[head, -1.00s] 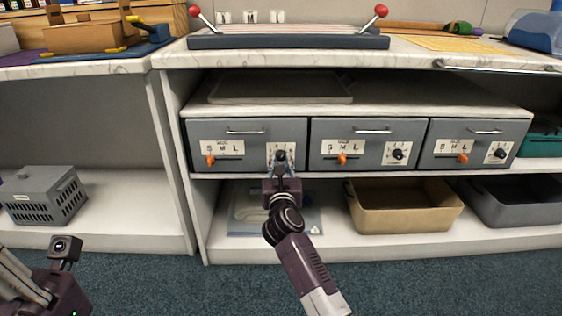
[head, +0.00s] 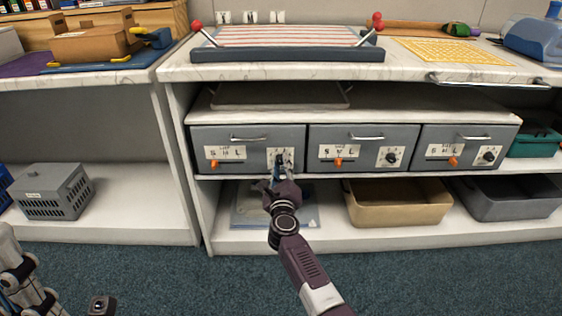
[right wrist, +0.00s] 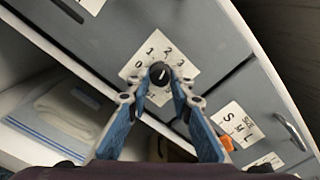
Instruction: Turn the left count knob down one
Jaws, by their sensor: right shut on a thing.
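The left drawer box (head: 262,136) is grey, with a handle, an orange size slider (head: 214,163) and a dark count knob on a white dial plate. In the right wrist view the black count knob (right wrist: 160,73) sits on the plate (right wrist: 152,50) numbered 0, 1, 2, 3 around it. I cannot read for sure which number its pale mark points at. My right gripper (head: 281,168) is at this knob, and in the right wrist view its blue-padded fingers (right wrist: 159,88) are closed around it from both sides. My left gripper's fingers are not visible.
Middle (head: 364,138) and right (head: 464,140) drawer boxes stand alongside on the same shelf. A tan bin (head: 400,212) and a grey bin (head: 508,205) are below. A grey vented crate (head: 50,195) stands on the left shelf.

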